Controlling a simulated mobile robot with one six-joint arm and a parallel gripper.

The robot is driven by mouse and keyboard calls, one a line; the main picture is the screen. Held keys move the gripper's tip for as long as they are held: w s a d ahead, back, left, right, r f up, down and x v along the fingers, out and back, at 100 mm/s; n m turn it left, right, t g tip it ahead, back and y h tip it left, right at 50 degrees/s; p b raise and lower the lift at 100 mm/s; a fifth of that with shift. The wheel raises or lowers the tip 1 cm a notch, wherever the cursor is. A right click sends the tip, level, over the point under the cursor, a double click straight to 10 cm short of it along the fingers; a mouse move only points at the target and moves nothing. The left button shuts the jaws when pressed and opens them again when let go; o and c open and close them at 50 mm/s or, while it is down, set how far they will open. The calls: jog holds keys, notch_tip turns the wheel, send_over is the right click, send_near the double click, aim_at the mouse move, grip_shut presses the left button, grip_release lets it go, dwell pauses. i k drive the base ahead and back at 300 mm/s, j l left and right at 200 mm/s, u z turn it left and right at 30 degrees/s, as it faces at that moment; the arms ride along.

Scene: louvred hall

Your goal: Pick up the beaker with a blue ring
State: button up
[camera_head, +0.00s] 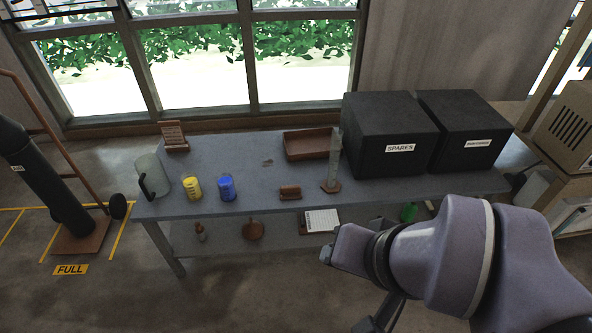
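A small blue beaker-like vessel (227,188) stands upright on the grey table (250,158), left of its middle. Its blue colour covers most of its side; at this size I cannot make out a separate ring. A similar yellow vessel (192,188) stands just to its left. A larger pale see-through jug (149,172) with a dark handle stands at the table's left end. My gripper (345,252) is at the lower right, in front of the table and well apart from the blue vessel. Its fingers cannot be clearly made out.
A tall clear cylinder (335,158) on a brown base stands mid-table, near a brown tray (306,145) and a small brown block (290,192). Black boxes (390,135) fill the right end. A brown stand (175,137) is at back left. A lower shelf holds several items.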

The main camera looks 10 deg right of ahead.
aim_at(224, 180)
jog(key=i+j+z, duration=0.1)
jog(key=j, duration=0.25)
jog(key=i+j+z, duration=0.1)
jog(key=j, duration=0.25)
jog(key=i+j+z, duration=0.1)
jog(key=i+j, duration=0.15)
jog(key=j, duration=0.15)
jog(key=i+j+z, duration=0.15)
jog(key=j, duration=0.2)
jog(key=i+j+z, duration=0.1)
jog(key=j, duration=0.3)
